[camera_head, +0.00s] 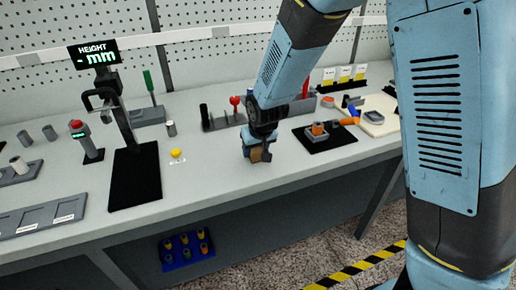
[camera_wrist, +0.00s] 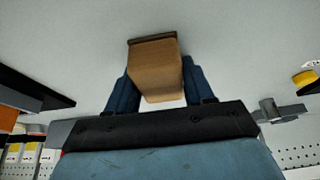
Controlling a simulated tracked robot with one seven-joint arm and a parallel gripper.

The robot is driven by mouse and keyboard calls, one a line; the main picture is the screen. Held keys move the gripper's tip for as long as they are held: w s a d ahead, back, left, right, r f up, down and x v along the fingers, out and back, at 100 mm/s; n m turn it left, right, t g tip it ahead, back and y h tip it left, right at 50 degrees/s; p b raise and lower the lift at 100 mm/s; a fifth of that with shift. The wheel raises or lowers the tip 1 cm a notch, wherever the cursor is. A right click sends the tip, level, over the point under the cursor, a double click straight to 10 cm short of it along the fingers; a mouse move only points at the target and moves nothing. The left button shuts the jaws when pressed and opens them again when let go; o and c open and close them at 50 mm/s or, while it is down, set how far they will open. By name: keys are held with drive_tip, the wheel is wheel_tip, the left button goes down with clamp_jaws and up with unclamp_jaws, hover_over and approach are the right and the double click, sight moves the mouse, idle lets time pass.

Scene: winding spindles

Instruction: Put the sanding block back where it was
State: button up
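The sanding block (camera_wrist: 154,72) is a tan-brown block with a darker strip along one end. In the wrist view it sits between the two dark blue fingers of my gripper (camera_wrist: 155,88), which press against its sides. In the head view my gripper (camera_head: 257,152) points down near the front of the grey bench with the sanding block (camera_head: 260,155) at its fingertips. The block is at or just above the bench top; I cannot tell if it touches.
A black mat (camera_head: 325,137) with a small fixture lies to the right. A black height-gauge base (camera_head: 134,178) stands left, with a yellow button (camera_head: 176,153) between. Behind is a dark rack (camera_head: 222,121) with a red-knobbed tool. Bare bench surrounds my gripper in front.

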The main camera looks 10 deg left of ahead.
drive_tip(key=o, duration=0.3)
drive_tip(key=shift+s+d+f, duration=0.15)
drive_tip(key=shift+s+f, duration=0.1)
drive_tip(key=shift+f, duration=0.15)
drive_tip(key=shift+r, duration=0.55)
drive_tip(key=v, duration=1.3)
drive_tip(key=shift+r, duration=0.25)
drive_tip(key=d+r+m, duration=0.1)
drive_tip(key=d+r, duration=0.2)
drive_tip(key=d, duration=0.3)
drive_tip(key=s+d+r+m, duration=0.1)
drive_tip(key=d+r, duration=0.2)
drive_tip(key=d, duration=0.4)
drive_tip(key=d+r+m, duration=0.1)
drive_tip(key=d+r, duration=0.2)
drive_tip(key=d, duration=0.3)
drive_tip(key=s+d+r+m+t+h, duration=0.1)
drive_tip(key=s+d+r+m+h, duration=0.1)
drive_tip(key=s+d, duration=1)
wheel_tip(320, 180, up, 2)
drive_tip(key=shift+d+r+m+t, duration=0.3)
drive_tip(key=shift+d+m, duration=0.3)
drive_tip(key=shift+d, duration=0.35)
